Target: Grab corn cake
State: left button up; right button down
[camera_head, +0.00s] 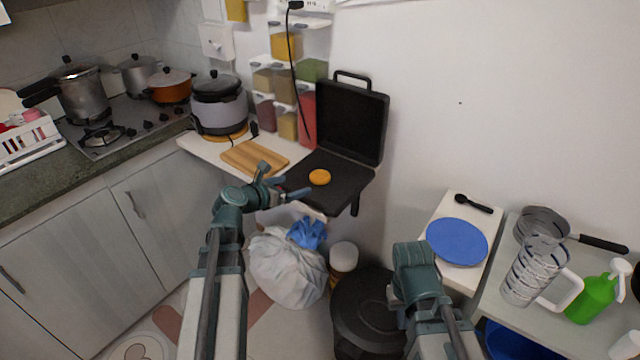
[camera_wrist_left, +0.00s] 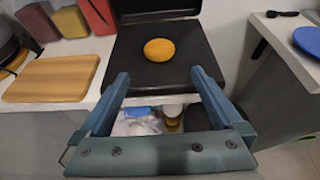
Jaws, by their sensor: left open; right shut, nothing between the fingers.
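The corn cake (camera_head: 320,177) is a small round orange-yellow disc lying on the lower plate of an open black grill (camera_head: 345,185). In the left wrist view the corn cake (camera_wrist_left: 160,50) is ahead of the fingers and apart from them. My left gripper (camera_head: 284,181) is open and empty, in front of the grill's left front side; its two fingers (camera_wrist_left: 160,85) frame the grill's front edge in the wrist view. My right gripper (camera_head: 412,256) is low at the right, seen from behind; its fingertips are hidden, and it is away from the cake.
A wooden board (camera_head: 254,157) lies left of the grill, beside a cooker (camera_head: 219,105). The grill's raised lid (camera_head: 352,118) stands behind the cake. A blue plate (camera_head: 457,241) is on the right counter. A white bag (camera_head: 287,268) and black bin (camera_head: 366,310) stand below.

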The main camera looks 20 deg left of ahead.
pick_arm(q)
jog(key=b, duration=0.3)
send_near(319, 176)
jog(key=x, duration=0.2)
jog(key=shift+w+f, duration=0.3)
jog(key=shift+f, duration=0.05)
jog(key=shift+w+d+f, duration=0.15)
jog(key=shift+w+d, duration=0.15)
jog(key=shift+w, duration=0.3)
jog(key=b+x, duration=0.2)
jog(key=x, duration=0.3)
jog(key=shift+w, duration=0.25)
jog(key=shift+s, duration=0.1)
jog(key=shift+c, duration=0.2)
jog(key=c, duration=1.4)
jog(key=shift+a, duration=0.1)
